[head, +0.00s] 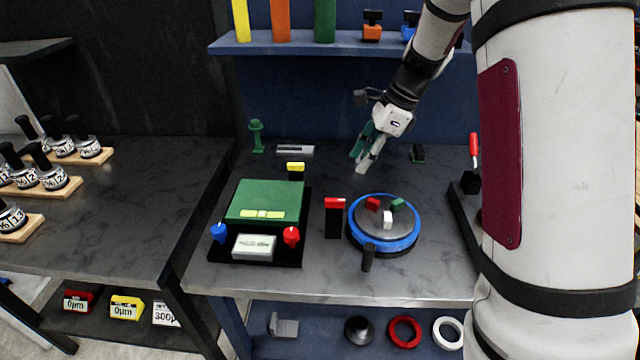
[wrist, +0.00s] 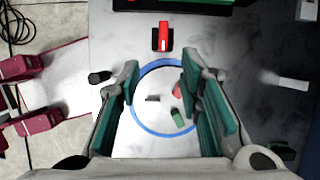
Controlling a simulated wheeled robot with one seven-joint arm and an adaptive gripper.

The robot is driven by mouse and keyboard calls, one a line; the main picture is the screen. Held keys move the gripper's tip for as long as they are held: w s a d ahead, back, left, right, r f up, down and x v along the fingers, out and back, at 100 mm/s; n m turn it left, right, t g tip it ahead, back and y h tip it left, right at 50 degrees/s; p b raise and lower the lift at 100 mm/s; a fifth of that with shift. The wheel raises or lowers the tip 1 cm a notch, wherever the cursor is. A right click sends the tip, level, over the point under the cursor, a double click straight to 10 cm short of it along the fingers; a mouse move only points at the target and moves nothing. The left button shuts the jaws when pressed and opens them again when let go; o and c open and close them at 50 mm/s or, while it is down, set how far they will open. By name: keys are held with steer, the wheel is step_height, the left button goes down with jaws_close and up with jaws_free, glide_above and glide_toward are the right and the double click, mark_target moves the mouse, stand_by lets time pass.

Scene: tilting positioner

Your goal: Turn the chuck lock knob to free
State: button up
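The round chuck (head: 373,239) has a blue rim and a grey top with red, green and white jaws. It also shows in the wrist view (wrist: 139,118), between and beyond my fingers. A red-topped black lever or knob (head: 334,204) stands just left of the chuck; the wrist view shows it above the ring (wrist: 163,38). A black upright handle (head: 368,258) is at the chuck's front edge. No readable label shows which is the lock knob. My gripper (head: 363,158) is open and empty, above the bench behind the chuck, touching nothing.
A green-topped fixture (head: 265,199) with a blue knob (head: 218,232) and a red knob (head: 291,236) stands left of the chuck. A red-handled lever (head: 474,150) is at right. A blue shelf (head: 340,45) hangs behind. The bench behind the chuck is mostly clear.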

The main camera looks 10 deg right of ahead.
mark_target(336, 200)
steer(key=x, duration=0.4)
steer(key=p+x, duration=0.1)
steer(key=x, duration=0.4)
steer(key=p+x, duration=0.1)
steer(key=x, duration=0.4)
steer(key=shift+w+a+f, duration=0.1)
steer(key=shift+w, duration=0.25)
jaws_close()
